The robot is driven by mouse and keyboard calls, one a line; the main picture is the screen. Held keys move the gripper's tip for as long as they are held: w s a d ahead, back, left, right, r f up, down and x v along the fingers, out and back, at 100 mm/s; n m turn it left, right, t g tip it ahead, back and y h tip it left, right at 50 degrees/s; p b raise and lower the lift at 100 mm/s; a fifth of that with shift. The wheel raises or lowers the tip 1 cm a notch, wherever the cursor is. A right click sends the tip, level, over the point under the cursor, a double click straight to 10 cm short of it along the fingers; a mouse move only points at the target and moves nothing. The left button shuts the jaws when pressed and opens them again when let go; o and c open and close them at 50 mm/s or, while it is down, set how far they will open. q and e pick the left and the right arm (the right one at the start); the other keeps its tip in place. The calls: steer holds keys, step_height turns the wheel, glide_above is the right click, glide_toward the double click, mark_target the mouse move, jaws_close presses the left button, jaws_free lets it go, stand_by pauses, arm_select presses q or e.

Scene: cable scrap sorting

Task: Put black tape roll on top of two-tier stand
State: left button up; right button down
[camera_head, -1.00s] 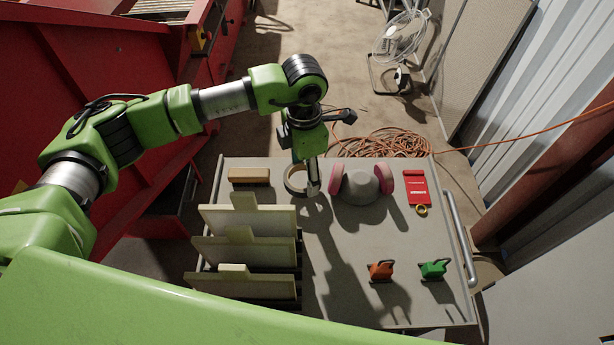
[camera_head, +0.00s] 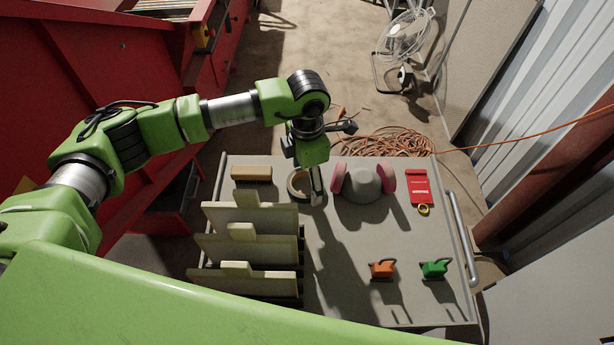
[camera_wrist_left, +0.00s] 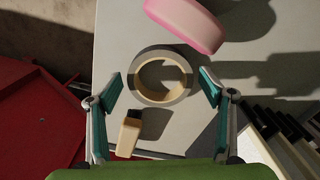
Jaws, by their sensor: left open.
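The black tape roll (camera_head: 294,188) lies flat near the far edge of the cart top. In the left wrist view the roll (camera_wrist_left: 164,52) is a dark grey ring with a tan inner core. My left gripper (camera_head: 315,192) points down over the roll and hides part of it in the head view. In the left wrist view my open left gripper (camera_wrist_left: 161,90) has one teal finger on each side of the roll, with nothing held. I cannot make out a clear two-tier stand. My right gripper is not in view.
The grey cart top (camera_head: 345,265) carries a wooden brush (camera_head: 251,173), a respirator with pink filters (camera_head: 363,183), a red tag (camera_head: 418,186), an orange clamp (camera_head: 382,269) and a green clamp (camera_head: 434,268). Cream upright panels (camera_head: 250,218) stand at left. The cart's middle is clear.

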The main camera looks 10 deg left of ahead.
arm_select(q)
steer(key=shift+r, duration=0.6)
step_height(320, 180, up, 11)
steer(key=b, duration=0.2)
